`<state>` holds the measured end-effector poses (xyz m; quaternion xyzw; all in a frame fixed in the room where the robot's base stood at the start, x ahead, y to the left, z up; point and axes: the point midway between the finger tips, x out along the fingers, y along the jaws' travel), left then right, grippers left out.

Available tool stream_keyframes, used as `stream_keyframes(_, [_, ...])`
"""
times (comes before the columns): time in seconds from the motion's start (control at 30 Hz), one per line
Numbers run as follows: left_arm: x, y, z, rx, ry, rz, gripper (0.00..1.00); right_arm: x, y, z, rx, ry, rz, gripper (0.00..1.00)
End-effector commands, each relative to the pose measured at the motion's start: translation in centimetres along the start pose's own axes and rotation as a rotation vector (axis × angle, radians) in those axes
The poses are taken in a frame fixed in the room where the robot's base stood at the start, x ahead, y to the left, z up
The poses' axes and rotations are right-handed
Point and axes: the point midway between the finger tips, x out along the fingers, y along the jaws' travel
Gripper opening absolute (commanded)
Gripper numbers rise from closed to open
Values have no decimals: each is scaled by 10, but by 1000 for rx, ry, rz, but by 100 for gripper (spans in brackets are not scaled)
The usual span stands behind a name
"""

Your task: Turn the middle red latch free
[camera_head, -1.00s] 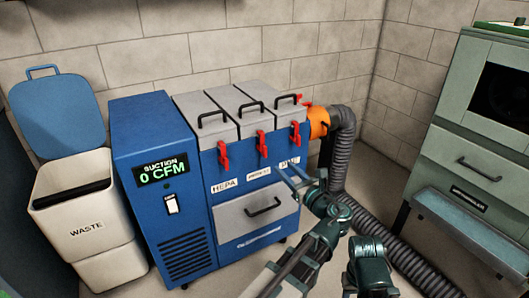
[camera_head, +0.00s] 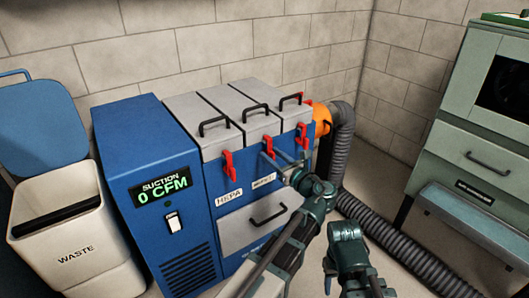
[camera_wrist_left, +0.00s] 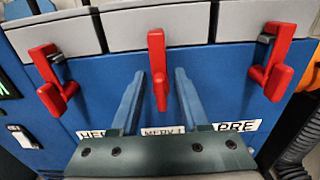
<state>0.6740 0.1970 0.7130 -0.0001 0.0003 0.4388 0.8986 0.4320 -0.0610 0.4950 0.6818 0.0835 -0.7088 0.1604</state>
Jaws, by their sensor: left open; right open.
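Three red latches hang on the front of the blue filter box. The middle red latch (camera_head: 267,147) shows upright in the left wrist view (camera_wrist_left: 157,65), its lower end between the fingers of my left gripper (camera_wrist_left: 160,78). My left gripper is open, with one finger on each side of the latch and gaps visible. In the head view my left gripper (camera_head: 277,157) partly covers the latch's lower part. The left red latch (camera_wrist_left: 53,80) and right red latch (camera_wrist_left: 277,62) stand to either side, tilted in the wrist view. Of my right arm only dark teal links show; its fingers cannot be made out.
Grey lids (camera_head: 238,105) with black handles top the box. A grey drawer (camera_head: 235,228) lies below the labels. An orange fitting (camera_head: 322,118) and grey hose (camera_head: 342,145) are at right. A waste bin (camera_head: 75,240) stands left, a green cabinet (camera_head: 470,150) right.

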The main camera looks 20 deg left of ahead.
Motion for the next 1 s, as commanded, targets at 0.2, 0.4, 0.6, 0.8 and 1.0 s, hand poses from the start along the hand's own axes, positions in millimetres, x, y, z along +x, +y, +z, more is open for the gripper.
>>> stream_keyframes(0.2, [0, 0, 0, 0, 0, 0, 43, 0, 0, 0, 0, 0, 0, 50])
stream_keyframes(0.4, [0, 0, 0, 0, 0, 0, 7, 0, 0, 0, 0, 0, 0, 50])
stream_keyframes(0.6, [0, 0, 0, 0, 0, 0, 0, 0, 0, 0, 0, 0, 0, 50])
stream_keyframes(0.8, [0, 0, 0, -11, 0, 0, 0, 0, 0, 0, 0, 0, 0, 50])
stream_keyframes(1.0, [0, 2, 0, -85, 0, 0, 0, 0, 0, 0, 0, 0, 0, 50])
